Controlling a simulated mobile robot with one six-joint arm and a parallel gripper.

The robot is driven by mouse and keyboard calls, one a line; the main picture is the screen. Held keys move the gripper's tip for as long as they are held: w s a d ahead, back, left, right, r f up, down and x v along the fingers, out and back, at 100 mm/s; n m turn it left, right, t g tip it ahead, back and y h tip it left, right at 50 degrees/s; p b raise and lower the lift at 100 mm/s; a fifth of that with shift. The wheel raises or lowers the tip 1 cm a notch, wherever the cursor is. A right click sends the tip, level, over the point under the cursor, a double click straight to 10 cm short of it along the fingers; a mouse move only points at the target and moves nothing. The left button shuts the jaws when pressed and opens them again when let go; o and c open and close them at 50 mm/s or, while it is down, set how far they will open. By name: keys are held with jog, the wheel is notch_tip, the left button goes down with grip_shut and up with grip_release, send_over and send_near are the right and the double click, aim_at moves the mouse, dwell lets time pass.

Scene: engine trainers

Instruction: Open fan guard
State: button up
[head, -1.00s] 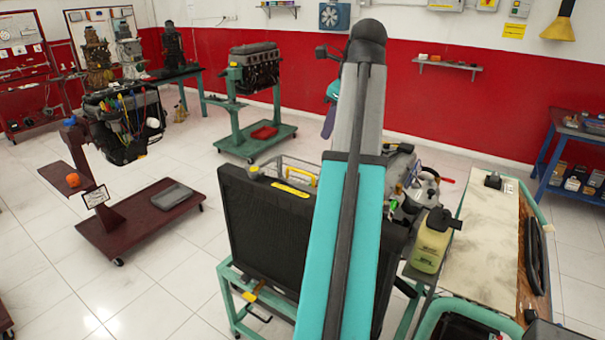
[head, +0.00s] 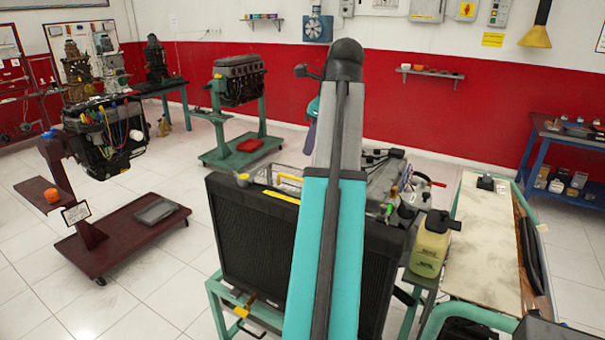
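The fan guard seems to be the pale wire frame (head: 266,172) behind the top edge of the black radiator (head: 240,240). A small yellow part (head: 290,180) shows beside it, close to my arm. My arm covers the right part of this area, so I cannot tell whether the guard is open or shut. My teal and grey arm rises in front of the radiator and bends away at its black elbow.
A yellowish jug (head: 430,245) stands right of the radiator, beside a worn table (head: 485,250). Engine parts (head: 385,180) sit behind the radiator. A dark red engine stand (head: 120,230) is at left and a green engine stand (head: 240,145) behind. White floor between them is clear.

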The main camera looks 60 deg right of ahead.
jog(key=shift+p+x, duration=1.65)
jog(key=shift+x, duration=5)
grip_shut()
